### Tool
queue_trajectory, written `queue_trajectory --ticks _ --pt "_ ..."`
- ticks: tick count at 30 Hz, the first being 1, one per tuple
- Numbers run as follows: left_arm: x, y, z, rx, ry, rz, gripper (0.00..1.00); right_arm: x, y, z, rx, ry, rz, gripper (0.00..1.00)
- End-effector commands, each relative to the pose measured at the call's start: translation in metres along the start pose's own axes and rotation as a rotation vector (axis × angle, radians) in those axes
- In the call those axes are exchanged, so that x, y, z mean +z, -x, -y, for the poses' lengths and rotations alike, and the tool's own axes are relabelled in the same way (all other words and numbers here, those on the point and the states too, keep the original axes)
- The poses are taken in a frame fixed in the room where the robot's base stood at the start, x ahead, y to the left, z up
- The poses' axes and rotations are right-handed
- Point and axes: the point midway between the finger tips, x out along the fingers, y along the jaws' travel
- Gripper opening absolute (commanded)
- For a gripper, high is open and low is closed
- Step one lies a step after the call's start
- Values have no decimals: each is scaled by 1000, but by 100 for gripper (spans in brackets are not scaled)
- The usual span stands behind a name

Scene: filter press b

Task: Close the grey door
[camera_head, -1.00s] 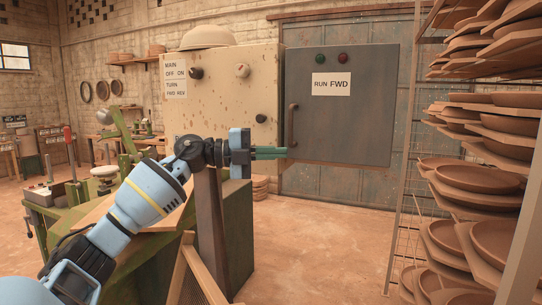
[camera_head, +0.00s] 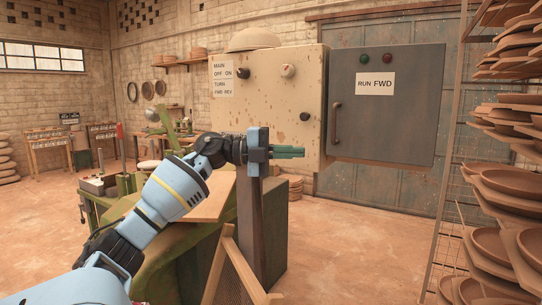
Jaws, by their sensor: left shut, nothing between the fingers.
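The grey door (camera_head: 400,125) is a flat dark grey panel right of the cream cabinet (camera_head: 290,108). My right gripper is not in view.
A rack of brown plates (camera_head: 510,185) stands close on the right, with a wire side (camera_head: 455,195). A green machine (camera_head: 205,255) and a brown post (camera_head: 249,225) stand below my left arm. The floor (camera_head: 350,250) between post and rack is clear.

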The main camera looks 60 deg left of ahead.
Motion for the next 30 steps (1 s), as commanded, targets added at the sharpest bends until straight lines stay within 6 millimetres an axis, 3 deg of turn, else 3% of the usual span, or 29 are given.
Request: queue_trajectory --ticks 12,30 --pt "11 48 -1 0 1 1 0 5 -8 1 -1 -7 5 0" --pt "12 53 -2 -1 4 -1 0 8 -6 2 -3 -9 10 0"
